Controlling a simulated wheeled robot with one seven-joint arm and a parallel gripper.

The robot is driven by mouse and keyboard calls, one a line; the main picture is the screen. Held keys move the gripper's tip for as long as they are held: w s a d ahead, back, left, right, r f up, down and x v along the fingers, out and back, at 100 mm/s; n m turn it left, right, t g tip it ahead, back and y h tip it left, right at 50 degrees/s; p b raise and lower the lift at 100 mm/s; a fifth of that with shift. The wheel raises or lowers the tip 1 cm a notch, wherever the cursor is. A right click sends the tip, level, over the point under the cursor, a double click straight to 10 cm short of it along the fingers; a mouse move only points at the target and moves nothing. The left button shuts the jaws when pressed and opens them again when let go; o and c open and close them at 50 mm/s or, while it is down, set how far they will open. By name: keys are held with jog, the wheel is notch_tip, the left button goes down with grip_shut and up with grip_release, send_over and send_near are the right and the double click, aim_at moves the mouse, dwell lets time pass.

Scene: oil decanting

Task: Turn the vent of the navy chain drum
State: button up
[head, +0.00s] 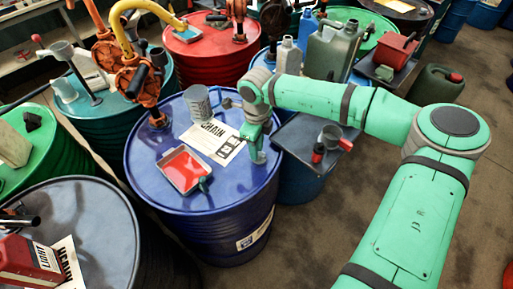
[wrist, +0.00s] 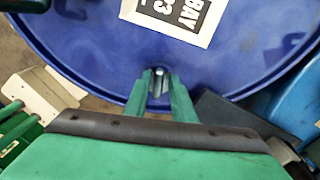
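The navy chain drum (head: 215,200) stands in the middle of the head view, with a CHAIN label (head: 214,140) on its lid. In the wrist view its blue lid (wrist: 95,45) fills the top, with part of the label (wrist: 168,14). A small grey upright vent (wrist: 160,82) sits near the lid's edge. My gripper (head: 257,149) points down at the right side of the lid. In the wrist view my gripper's (wrist: 161,88) two green fingers stand close on either side of the vent, which fills the narrow gap. Its lower part is hidden by the fingers.
A dark platform (head: 303,141) with a cup and a small red-capped bottle is right of the drum. Other drums crowd the left and back.

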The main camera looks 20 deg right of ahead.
jog(key=shift+o, duration=0.3)
notch_tip(320, 180, up, 11)
dwell(0.5)
jog(key=shift+f, duration=0.1)
